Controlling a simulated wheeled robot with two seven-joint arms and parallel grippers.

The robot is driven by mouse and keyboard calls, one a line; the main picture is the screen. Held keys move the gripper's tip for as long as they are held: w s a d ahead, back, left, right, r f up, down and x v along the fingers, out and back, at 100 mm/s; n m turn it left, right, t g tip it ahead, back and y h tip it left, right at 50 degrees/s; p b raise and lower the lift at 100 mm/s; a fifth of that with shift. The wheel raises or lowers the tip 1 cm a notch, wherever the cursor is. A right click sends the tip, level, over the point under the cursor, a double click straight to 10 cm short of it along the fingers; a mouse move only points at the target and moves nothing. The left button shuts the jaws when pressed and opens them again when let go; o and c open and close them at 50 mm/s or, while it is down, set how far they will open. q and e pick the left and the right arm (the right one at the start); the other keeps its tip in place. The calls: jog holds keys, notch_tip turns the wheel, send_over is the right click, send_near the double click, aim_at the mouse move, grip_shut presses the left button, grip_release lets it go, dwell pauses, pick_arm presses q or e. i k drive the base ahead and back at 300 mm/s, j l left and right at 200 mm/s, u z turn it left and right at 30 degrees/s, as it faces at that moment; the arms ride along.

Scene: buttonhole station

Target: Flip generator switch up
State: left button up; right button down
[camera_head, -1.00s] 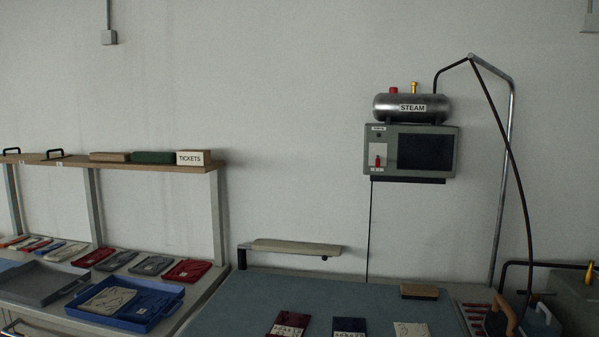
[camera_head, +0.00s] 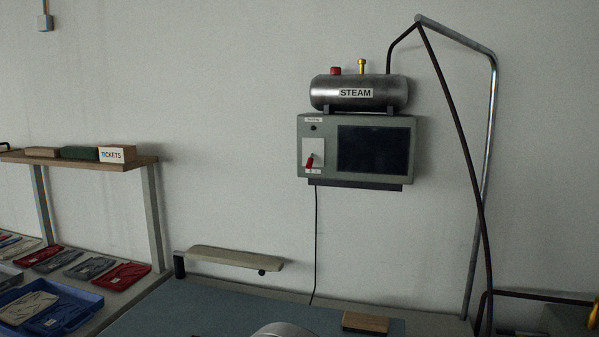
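The grey-green generator box (camera_head: 405,150) is mounted on the wall right of centre, under a steel tank labelled STEAM. On its left side is a pale switch plate (camera_head: 313,146) with a red-handled switch (camera_head: 309,161). The red handle points down, leaning slightly left. A dark screen (camera_head: 373,150) fills the right part of the box. Neither gripper shows in the head view, and nothing touches the switch.
A padded narrow board (camera_head: 228,257) stands over the blue-grey table (camera_head: 190,308) below the box. A wood-topped block (camera_head: 366,321) lies at the table's right. A metal pole (camera_head: 489,130) with a hose stands right. A smooth grey rounded part, possibly mine, shows at the bottom edge.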

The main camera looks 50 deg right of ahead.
aim_at(309, 160)
jog(key=k+l, duration=0.1)
jog(key=l, duration=0.3)
jog(key=k+l, duration=0.1)
jog(key=l, duration=0.25)
jog(key=k+l+u, duration=0.1)
jog(key=l, duration=0.3)
jog(key=k+l, duration=0.15)
jog(key=l, duration=0.25)
jog(key=k+l, duration=0.1)
jog(key=l, duration=0.25)
jog(key=u, duration=0.05)
